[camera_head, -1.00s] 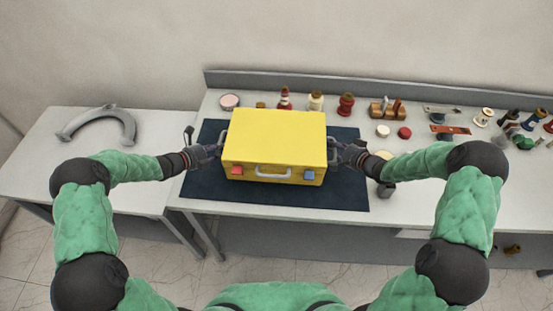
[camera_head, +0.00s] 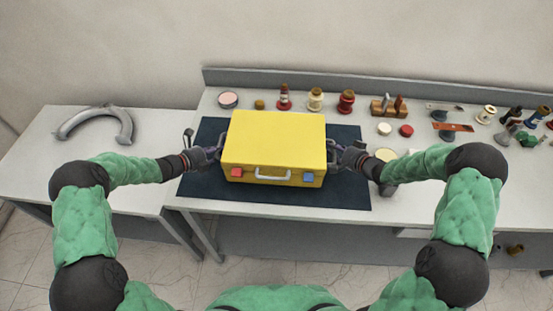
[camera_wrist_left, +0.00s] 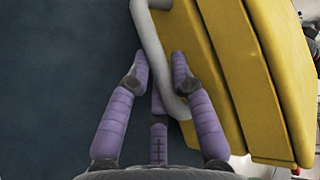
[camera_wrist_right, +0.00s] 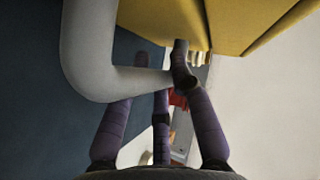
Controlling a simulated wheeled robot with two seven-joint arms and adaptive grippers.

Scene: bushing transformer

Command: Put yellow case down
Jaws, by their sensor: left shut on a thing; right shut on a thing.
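The yellow case (camera_head: 276,140) is upright and level over the dark blue mat (camera_head: 345,195), with a grey front handle, a red latch and a blue latch. I cannot tell whether its underside touches the mat. My left gripper (camera_head: 213,152) is shut on the grey handle on the case's left side; the left wrist view shows this handle (camera_wrist_left: 150,45) between the fingers. My right gripper (camera_head: 340,156) is shut on the handle on the right side. In the right wrist view this handle (camera_wrist_right: 90,65) passes between the fingers, hiding one fingertip.
The mat lies on a white bench (camera_head: 280,217). Several spools and small parts, such as a red spool (camera_head: 346,101) and a wooden block (camera_head: 388,106), stand behind and right. A grey curved part (camera_head: 95,122) lies on the left table (camera_head: 60,165).

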